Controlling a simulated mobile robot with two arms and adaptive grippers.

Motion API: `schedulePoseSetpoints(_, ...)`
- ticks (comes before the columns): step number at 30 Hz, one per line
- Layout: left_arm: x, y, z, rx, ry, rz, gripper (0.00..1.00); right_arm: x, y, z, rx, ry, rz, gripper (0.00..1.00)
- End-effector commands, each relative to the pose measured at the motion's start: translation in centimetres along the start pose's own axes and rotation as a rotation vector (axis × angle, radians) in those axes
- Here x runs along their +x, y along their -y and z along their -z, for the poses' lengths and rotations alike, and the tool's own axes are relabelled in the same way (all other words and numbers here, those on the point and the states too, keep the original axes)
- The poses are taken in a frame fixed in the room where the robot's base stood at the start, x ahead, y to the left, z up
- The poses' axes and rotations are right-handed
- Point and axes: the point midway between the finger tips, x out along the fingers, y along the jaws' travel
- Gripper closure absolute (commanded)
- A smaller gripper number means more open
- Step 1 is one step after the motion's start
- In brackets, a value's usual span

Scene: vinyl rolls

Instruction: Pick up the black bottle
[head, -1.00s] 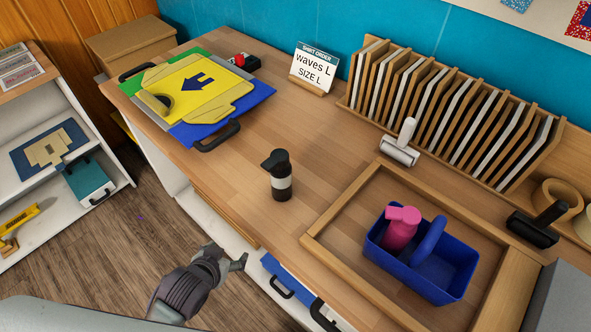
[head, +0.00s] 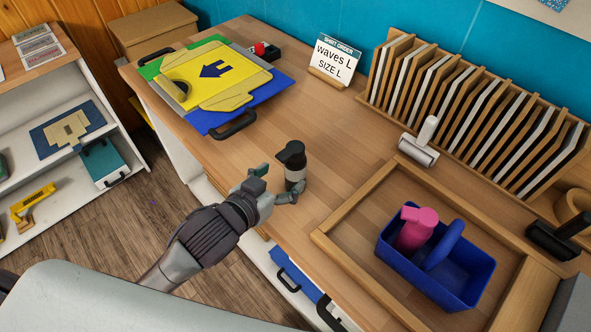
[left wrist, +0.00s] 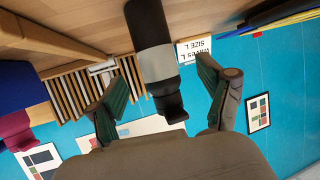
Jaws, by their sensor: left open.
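The black bottle (head: 294,165) with a light grey band stands upright on the wooden worktop, near its front edge. My left gripper (head: 275,185) is right in front of it in the head view, with one finger to the left and one at the lower right of the bottle. In the left wrist view the bottle (left wrist: 152,50) appears upside down between the two spread fingers of the gripper (left wrist: 165,95). The gripper is open and holds nothing. The bottle's lower part is partly hidden by the gripper in the head view. My right gripper is not seen.
A blue caddy (head: 470,287) with a pink bottle (head: 416,230) sits inside a wooden frame (head: 368,190) to the right. A roller (head: 420,145) and a slotted rack (head: 470,100) stand behind. Yellow and blue boards (head: 225,75) lie at left. Worktop behind the bottle is clear.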

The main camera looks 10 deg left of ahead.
Motion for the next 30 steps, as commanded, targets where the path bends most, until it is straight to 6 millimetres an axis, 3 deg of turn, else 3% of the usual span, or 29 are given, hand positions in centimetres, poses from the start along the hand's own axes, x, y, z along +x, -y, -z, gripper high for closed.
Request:
schedulePoseSetpoints(6, 1.6, -0.1, 0.1, 0.0, 0.001, 0.0, 0.21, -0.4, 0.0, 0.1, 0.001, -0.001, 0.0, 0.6)
schedulePoseSetpoints(15, 5.7, -0.4, 0.0, 0.0, 0.001, 0.0, 0.21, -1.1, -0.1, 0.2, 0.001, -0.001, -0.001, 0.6)
schedulePoseSetpoints(23, 6.1, -0.4, -0.1, 0.001, 0.001, -0.001, 0.21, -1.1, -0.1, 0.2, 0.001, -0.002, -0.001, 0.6)
schedulePoseSetpoints(26, 6.1, -0.4, -0.1, 0.001, 0.001, -0.001, 0.32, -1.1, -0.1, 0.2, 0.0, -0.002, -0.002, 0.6)
schedulePoseSetpoints(30, 6.1, -0.4, -0.1, 0.001, 0.001, -0.001, 0.56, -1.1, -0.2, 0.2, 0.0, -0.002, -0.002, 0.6)
